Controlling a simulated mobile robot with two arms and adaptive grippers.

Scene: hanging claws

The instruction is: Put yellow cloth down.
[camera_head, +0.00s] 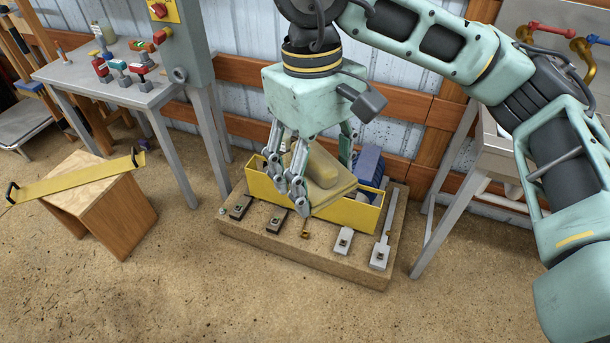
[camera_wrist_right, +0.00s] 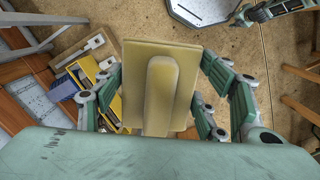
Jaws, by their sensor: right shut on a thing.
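The task's yellow cloth looks here like a flat yellow board with a long raised grip, a float-like tool (camera_head: 323,167). It also shows in the right wrist view (camera_wrist_right: 183,85), between my right fingers. My right gripper (camera_head: 306,180) is shut on it and points down. In the head view, the yellow piece is tilted and overlaps the open yellow box (camera_head: 359,215). I cannot tell whether it touches the box. The gripper hides part of the piece and of the box.
The box stands on a low wooden slab (camera_head: 300,250) with several metal latches along its front. Blue items (camera_head: 369,168) show at the box's right end. A grey table (camera_head: 110,85) with clamps and a wooden stool (camera_head: 110,205) stand left. The front floor is clear.

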